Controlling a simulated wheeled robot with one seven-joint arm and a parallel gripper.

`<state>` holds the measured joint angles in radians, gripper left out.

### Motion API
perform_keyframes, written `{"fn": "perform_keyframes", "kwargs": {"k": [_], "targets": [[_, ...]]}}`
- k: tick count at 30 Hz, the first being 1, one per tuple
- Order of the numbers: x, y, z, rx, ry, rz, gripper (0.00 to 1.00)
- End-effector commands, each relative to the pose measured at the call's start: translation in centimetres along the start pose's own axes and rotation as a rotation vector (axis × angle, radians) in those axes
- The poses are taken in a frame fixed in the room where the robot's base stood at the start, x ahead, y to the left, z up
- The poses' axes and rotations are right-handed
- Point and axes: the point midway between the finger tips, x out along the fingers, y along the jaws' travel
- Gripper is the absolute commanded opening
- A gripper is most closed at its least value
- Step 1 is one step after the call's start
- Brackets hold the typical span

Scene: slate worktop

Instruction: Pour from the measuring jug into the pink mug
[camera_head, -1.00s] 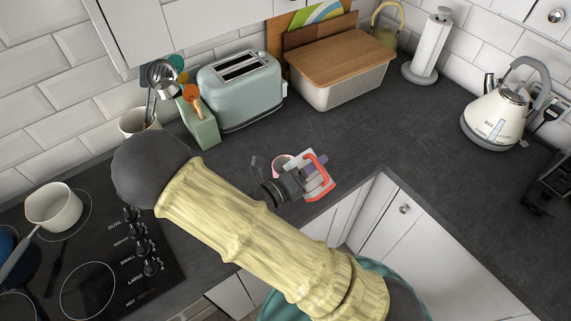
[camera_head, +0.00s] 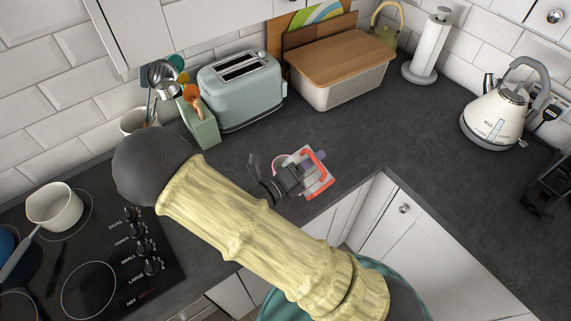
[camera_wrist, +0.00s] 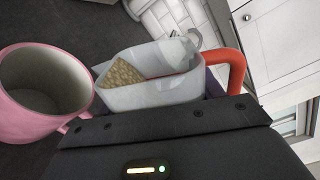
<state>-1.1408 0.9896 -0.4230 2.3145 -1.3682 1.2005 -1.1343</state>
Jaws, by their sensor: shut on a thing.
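The measuring jug (camera_head: 318,184) is clear with a red handle. In the wrist view the jug (camera_wrist: 150,92) holds tan grains, heaped toward its left side. My gripper (camera_head: 291,179) is shut on the jug and holds it over the worktop near the front edge; the jug looks tilted. The pink mug (camera_wrist: 45,85) stands just left of the jug in the wrist view, and its visible inside looks empty. In the head view the mug (camera_head: 278,162) is mostly hidden behind my gripper and the jug. I cannot tell whether jug and mug touch.
A toaster (camera_head: 240,90), a bread bin (camera_head: 340,85) and a utensil holder (camera_head: 203,128) stand along the back wall. A kettle (camera_head: 495,115) is at the right. The hob (camera_head: 90,260) with a white saucepan (camera_head: 55,207) is at the left. The worktop right of the jug is clear.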

Motion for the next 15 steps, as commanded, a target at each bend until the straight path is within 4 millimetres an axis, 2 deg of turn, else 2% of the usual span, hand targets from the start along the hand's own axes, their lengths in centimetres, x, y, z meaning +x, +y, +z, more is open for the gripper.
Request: {"fn": "perform_keyframes", "kwargs": {"k": [15], "targets": [[0.06, -0.24, 0.34, -0.069, 0.0, -0.001, 0.38]]}}
